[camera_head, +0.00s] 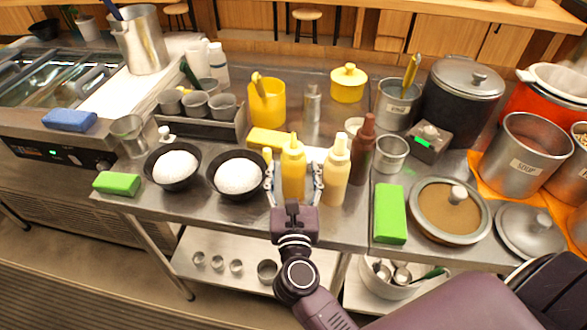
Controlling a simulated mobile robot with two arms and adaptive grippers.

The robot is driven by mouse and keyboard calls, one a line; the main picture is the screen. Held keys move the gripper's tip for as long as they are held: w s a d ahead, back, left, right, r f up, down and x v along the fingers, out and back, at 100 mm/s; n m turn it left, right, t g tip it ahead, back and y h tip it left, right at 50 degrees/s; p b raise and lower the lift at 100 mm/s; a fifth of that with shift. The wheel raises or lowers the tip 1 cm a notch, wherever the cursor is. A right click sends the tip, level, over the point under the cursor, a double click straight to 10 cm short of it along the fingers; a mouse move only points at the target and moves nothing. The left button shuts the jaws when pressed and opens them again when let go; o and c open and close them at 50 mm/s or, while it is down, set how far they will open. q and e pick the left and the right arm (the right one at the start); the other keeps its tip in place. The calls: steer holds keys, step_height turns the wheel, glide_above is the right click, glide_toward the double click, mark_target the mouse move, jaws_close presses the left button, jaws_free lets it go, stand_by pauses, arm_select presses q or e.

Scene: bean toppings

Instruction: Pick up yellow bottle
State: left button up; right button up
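The yellow bottle (293,172) stands upright near the front edge of the steel counter, its narrow nozzle pointing up. My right gripper (294,185) reaches in from the bottom right, low in front of the bottle. Its grey-blue fingers appear spread, one on each side of the bottle, with gaps between fingers and bottle. The gripper's dark wrist hides the bottle's base. My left gripper is not in view.
A cream bottle (335,172) stands close on the right, with a brown bottle (362,150) behind it. A black bowl (240,196) of white contents is left. A yellow block (268,138) lies behind. A green block (390,214) lies right.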

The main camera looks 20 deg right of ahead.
steer(key=c, duration=0.9)
steer(key=shift+r, duration=0.15)
step_height(320, 180, up, 20)
steer(key=p, duration=1.8)
steer(key=shift+p, duration=0.35)
steer(key=shift+o, duration=0.7)
